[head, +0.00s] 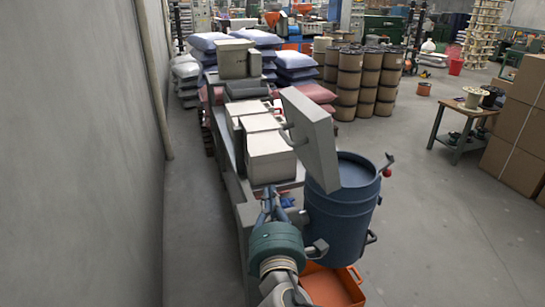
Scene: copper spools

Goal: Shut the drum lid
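A blue drum (338,223) stands in the lower middle of the head view, with its round top partly uncovered. A thick, pale grey, square-cornered lid (314,131) stands tilted up over the drum's left side, with a bar handle (287,134) on its left face. The lid hides part of the drum's rim. My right gripper (270,203) is left of the drum and below the lid, apart from the handle in the picture. Its fingers are small and seen from behind, so I cannot tell if they are open. My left gripper is out of view.
A grey machine with pale boxes (268,158) runs along the drum's left. An orange tray (331,287) lies below the drum. A red-tipped lever (387,168) sticks out at the drum's right.

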